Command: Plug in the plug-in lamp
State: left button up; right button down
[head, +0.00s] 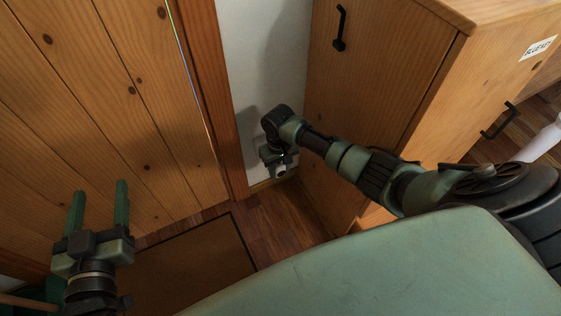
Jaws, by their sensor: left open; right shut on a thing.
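My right gripper (274,164) is low at the narrow white wall strip between the wooden door and the wooden cabinet. It is shut on a small pale thing, taken as the plug-in lamp (281,170), mostly hidden by the fingers. A pale plate edge, perhaps a wall socket (258,143), shows behind the gripper. I cannot tell whether the lamp touches the socket. My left gripper (98,193) is open and empty at the lower left, in front of the plank door.
The wooden cabinet (375,70) with black handles stands close to the right of my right gripper. The plank door (110,100) and its frame are on the left. A brown mat (190,270) lies on the wood floor (285,215).

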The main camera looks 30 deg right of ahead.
jog(key=shift+w+b, duration=0.35)
jog(key=shift+w, duration=0.6)
jog(key=shift+w+b, duration=0.6)
jog(key=shift+b, duration=0.15)
pick_arm(q)
jog(key=s+r+t+h, duration=0.2)
jog(key=r+t, duration=0.6)
jog(key=r, duration=0.5)
jog(key=shift+s+d+r+h+b, duration=0.15)
jog(key=shift+s+d+h+b, duration=0.25)
jog(key=shift+s, duration=0.3)
pick_arm(e)
jog(key=shift+w+d, duration=0.1)
jog(key=shift+w, duration=0.45)
pick_arm(q)
jog(key=shift+w+d, duration=0.1)
jog(key=shift+w, duration=0.05)
jog(key=shift+w+f+g+y+p, duration=0.2)
jog(key=shift+w+f+g, duration=0.25)
jog(key=shift+f, duration=0.3)
jog(key=shift+w+f+g+y+p, duration=0.1)
jog(key=shift+w+f+g+p, duration=0.2)
jog(key=shift+f+g, duration=0.35)
jog(key=shift+w+f, duration=0.15)
